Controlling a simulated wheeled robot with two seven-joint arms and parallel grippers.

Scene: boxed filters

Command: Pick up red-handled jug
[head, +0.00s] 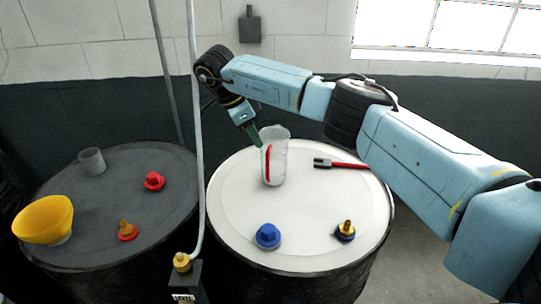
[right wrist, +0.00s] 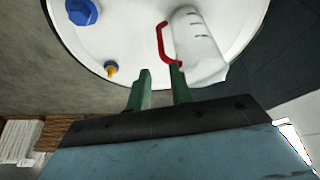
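The red-handled jug (head: 280,160) is a clear, upright container standing on the white drum top (head: 235,215). Its red handle (head: 267,164) faces left in the head view. My right gripper (head: 256,141) is above the drum beside the upper handle side of the jug. In the right wrist view the green fingers (right wrist: 160,70) are apart with nothing between them. There the jug (right wrist: 198,42) and its red handle (right wrist: 162,42) lie just beyond the fingers, with the handle's near end close to the right-hand fingertip; contact cannot be told. My left gripper is not in view.
On the white drum are a red-handled tool (head: 345,164), a blue cap (head: 268,236) and a blue-and-yellow fitting (head: 346,230). A dark drum (head: 90,195) at left holds a yellow bowl (head: 43,220), a grey cup (head: 92,161) and red fittings (head: 153,181). A pale vertical pipe (head: 197,130) stands between the drums.

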